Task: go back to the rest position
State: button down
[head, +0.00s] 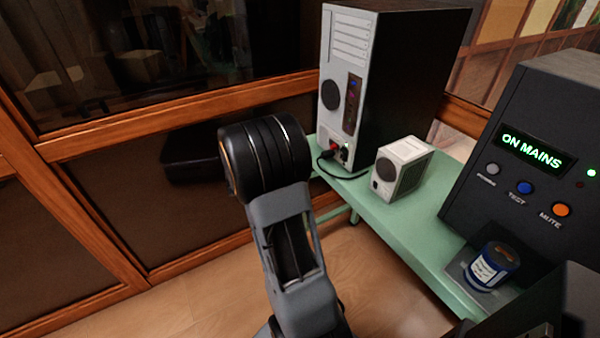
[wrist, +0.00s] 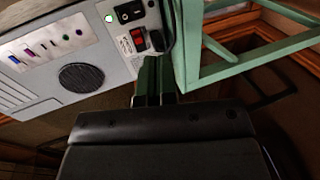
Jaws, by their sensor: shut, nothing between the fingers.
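My gripper (wrist: 156,64) shows in the wrist view as two dark fingers side by side, shut with nothing between them. Its tips appear in front of the rear of a grey computer tower (wrist: 42,90), near a red switch and a plugged-in black cord. I cannot tell whether they touch it. In the head view, my arm rises in the middle and its black joint stands to the left of the tower (head: 345,35). My gripper cannot be made out there.
A green table (head: 405,225) carries the tower, a small white box (head: 402,167) and a dark unit (head: 530,115) reading "ON MAINS". A blue-and-white tin (head: 490,267) sits at its front. A wood-framed glass partition (head: 170,107) stands behind. Wooden floor shows beside the table.

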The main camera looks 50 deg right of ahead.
dwell(0.5)
jog(key=s+a+f+n+y+p, duration=0.2)
jog(key=s+a+y+p, duration=0.15)
jog(key=a+y, duration=0.45)
jog(key=a+r+n+t+y+p, duration=0.1)
jog(key=a+r+t+y+p, duration=0.2)
jog(key=a+r, duration=0.6)
jog(key=s+a+r+t+y+p, duration=0.1)
jog(key=a+r+t+y+p, duration=0.1)
jog(key=a+r+t+p, duration=0.3)
jog(key=a+r, duration=0.4)
jog(key=a, duration=0.4)
jog(key=shift+s+a+n+y+p, duration=0.15)
jog(key=shift+a+n+y+p, duration=0.15)
jog(key=shift+n+y+p, duration=0.1)
